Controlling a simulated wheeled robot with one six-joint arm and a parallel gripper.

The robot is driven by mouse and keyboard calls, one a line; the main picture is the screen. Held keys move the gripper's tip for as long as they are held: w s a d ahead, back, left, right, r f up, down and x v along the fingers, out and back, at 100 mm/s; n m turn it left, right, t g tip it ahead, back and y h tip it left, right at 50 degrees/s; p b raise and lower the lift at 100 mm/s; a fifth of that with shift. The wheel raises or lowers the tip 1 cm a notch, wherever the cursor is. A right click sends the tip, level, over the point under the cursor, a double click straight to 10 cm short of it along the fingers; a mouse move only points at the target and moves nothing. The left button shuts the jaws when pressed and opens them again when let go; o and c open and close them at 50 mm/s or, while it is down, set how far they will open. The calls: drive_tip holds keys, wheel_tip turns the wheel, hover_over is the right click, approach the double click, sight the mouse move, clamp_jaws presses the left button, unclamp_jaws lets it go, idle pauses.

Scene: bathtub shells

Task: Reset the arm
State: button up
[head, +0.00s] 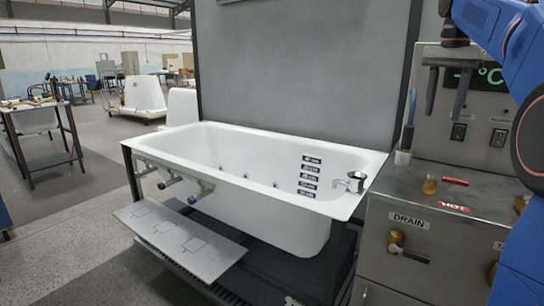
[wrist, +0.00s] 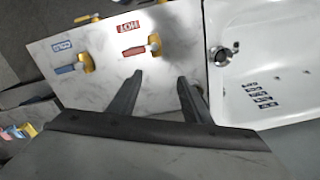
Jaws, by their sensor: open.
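My gripper (head: 444,114) hangs at the upper right of the head view, fingers pointing down, in front of the steel control cabinet (head: 385,235). In the wrist view my gripper (wrist: 160,76) has its two dark fingers apart with nothing between them. Below them is the cabinet's top plate (wrist: 95,95), with a red HOT valve handle (wrist: 134,50) and a blue COLD valve handle (wrist: 66,69). The fingers appear clear of both handles. My blue arm fills the head view's right edge and hides part of the cabinet.
A white bathtub shell (head: 225,200) sits in a dark frame left of the cabinet. A DRAIN valve (head: 397,243) is on the cabinet's front. A brush (head: 404,145) stands at the cabinet's back-left corner. A grey panel (head: 300,75) rises behind the tub. Floor is open at left.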

drive_tip(key=s+a+f+n+t, duration=0.2)
drive_tip(key=s+a+f+n, duration=0.3)
drive_tip(key=s+a+f, duration=0.7)
drive_tip(key=s+a+f+n+t, duration=0.1)
drive_tip(key=s+f+n, duration=0.2)
drive_tip(key=s+f, duration=0.6)
drive_tip(key=s+a+f+n+t, duration=0.1)
drive_tip(key=s+a+f+n, duration=0.1)
drive_tip(key=s+f, duration=0.7)
wheel_tip(320, 180, down, 7)
drive_tip(key=shift+a+r+n+t, duration=0.15)
drive_tip(key=shift+r+n+t, duration=0.05)
drive_tip(key=shift+n+t, duration=0.25)
